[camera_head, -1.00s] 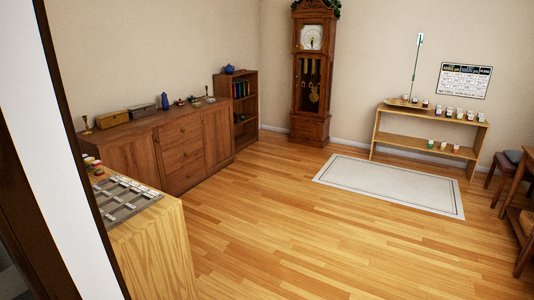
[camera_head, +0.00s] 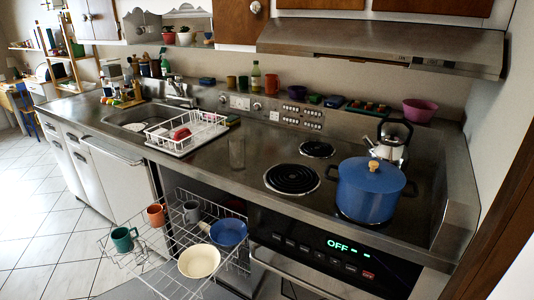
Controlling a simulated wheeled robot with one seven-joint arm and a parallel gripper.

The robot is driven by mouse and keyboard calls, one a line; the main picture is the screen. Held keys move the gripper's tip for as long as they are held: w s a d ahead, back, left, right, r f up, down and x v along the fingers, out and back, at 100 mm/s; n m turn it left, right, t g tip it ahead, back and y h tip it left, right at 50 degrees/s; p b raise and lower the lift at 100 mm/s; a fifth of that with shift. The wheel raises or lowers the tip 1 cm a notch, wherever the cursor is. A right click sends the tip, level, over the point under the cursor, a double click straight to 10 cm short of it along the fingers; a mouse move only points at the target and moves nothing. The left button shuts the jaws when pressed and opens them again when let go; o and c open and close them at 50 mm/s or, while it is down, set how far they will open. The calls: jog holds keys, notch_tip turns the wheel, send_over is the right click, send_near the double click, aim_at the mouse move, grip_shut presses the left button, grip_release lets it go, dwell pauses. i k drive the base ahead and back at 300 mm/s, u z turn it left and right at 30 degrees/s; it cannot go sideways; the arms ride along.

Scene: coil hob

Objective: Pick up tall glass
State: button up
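A tall clear glass (camera_head: 237,152) stands upright on the steel counter (camera_head: 215,172), between the white dish rack (camera_head: 187,132) and the coil burners. It is faint against the metal behind it. My gripper is in no part of the head view, so its state does not show.
A blue pot (camera_head: 368,192) stands at the hob's right, near the black coil burner (camera_head: 292,179). Below the counter, a pulled-out wire dishwasher rack (camera_head: 150,262) holds mugs, a blue pan (camera_head: 229,233) and a cream bowl (camera_head: 199,262). A range hood (camera_head: 380,50) overhangs the hob.

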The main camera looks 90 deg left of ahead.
aim_at(237, 153)
jog(key=u, duration=3.15)
jog(key=i, duration=1.2)
